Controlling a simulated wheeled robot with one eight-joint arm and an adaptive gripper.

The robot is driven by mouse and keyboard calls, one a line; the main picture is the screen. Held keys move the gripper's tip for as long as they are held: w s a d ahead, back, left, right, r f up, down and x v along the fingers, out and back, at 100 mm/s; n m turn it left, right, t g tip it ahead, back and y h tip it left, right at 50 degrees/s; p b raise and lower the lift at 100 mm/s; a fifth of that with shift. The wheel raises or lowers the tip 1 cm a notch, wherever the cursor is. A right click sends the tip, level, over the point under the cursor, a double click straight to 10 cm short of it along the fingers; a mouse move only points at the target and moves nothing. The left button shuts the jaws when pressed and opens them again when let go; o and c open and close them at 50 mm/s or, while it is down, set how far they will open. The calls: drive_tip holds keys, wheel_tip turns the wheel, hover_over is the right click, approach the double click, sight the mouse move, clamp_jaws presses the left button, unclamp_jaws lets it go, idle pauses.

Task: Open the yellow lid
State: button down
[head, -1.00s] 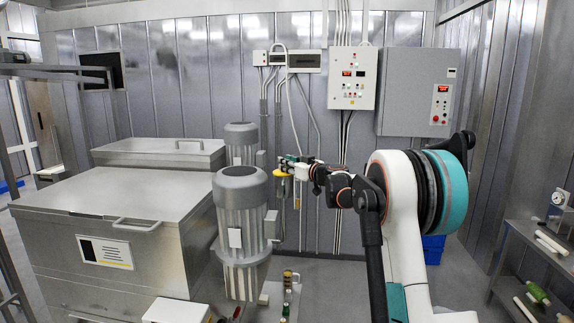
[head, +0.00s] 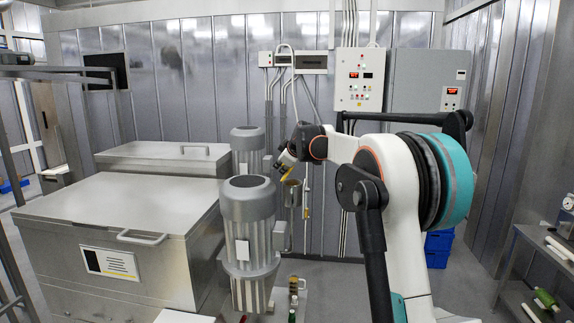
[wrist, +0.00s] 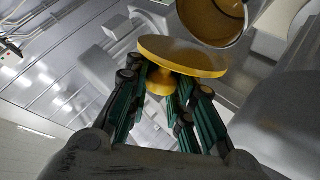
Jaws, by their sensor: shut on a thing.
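The yellow lid (wrist: 185,57) is a round disc with a small knob, and my gripper (wrist: 160,88) is shut on that knob in the wrist view. The lid is off the round metal container (wrist: 213,18) and tilted beside its open mouth. The container's brownish inside shows. In the head view the lid (head: 287,173) hangs steeply tilted under my gripper (head: 284,161), just above and left of the upright container (head: 292,194). Whether the lid's edge still touches the container's rim I cannot tell.
A large grey motor (head: 249,235) stands close in front and to the left of the container. Big metal chests (head: 120,220) fill the left. Control boxes (head: 360,85) and conduits are on the back wall. A shelf (head: 540,245) stands at the far right.

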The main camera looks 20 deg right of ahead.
drive_tip(key=shift+w+a+f+n+g+h+p, duration=0.15)
drive_tip(key=shift+w+a+n+g+h+p, duration=0.25)
drive_tip(key=shift+a+n+g+h, duration=0.4)
drive_tip(key=shift+w+a+f+n+g+h+p, duration=0.2)
drive_tip(key=shift+w+a+n+g+h, duration=0.35)
drive_tip(key=shift+h, duration=0.45)
drive_tip(key=shift+w+a+f+n+g+h+p, duration=0.1)
drive_tip(key=shift+w+a+n+g+h+p, duration=0.4)
drive_tip(key=shift+a+g+h, duration=0.35)
drive_tip(key=shift+d, duration=0.1)
drive_tip(key=shift+s, duration=0.1)
drive_tip(key=c, duration=1.7)
unclamp_jaws()
drive_tip(key=o, duration=0.3)
drive_tip(key=shift+s+a, duration=0.1)
drive_tip(key=shift+a, duration=0.1)
drive_tip(key=shift+o, duration=0.2)
drive_tip(key=shift+d+f, duration=0.1)
drive_tip(key=shift+f, duration=0.05)
